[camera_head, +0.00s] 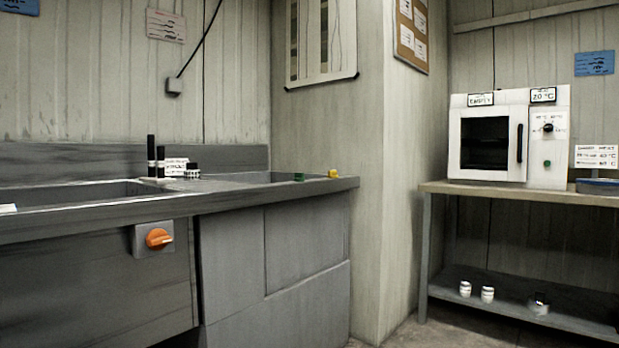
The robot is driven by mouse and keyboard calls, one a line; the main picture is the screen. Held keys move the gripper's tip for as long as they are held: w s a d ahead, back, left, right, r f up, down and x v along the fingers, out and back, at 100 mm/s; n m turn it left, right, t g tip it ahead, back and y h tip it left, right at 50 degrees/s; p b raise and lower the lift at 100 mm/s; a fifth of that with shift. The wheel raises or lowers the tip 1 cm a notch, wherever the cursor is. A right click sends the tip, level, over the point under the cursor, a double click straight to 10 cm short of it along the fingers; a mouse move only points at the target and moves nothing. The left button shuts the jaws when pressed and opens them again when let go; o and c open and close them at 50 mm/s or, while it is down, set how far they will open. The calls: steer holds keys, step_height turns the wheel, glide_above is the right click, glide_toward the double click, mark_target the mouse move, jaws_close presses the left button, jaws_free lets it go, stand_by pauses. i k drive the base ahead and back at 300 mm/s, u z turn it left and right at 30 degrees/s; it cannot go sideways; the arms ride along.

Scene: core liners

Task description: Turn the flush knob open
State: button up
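An orange knob (158,238) sits on a grey square plate (140,243) on the front of the grey sink counter, just under the worktop edge. The knob has a paler tip that points to the right. No label on it can be read, so I cannot tell whether this is the flush knob or how it is set. My gripper and arm are not in view.
The counter (90,230) has sunken basins; two black cylinders, a small jar and a card stand between them. A green and a yellow piece (334,173) lie at its right end. A white oven (510,140) stands on a shelf bench (520,190) at right.

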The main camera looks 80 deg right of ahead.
mark_target(298, 177)
steer(key=k, duration=0.25)
steer(key=z, duration=2.2)
steer(key=i, duration=0.2)
steer(key=z, duration=0.2)
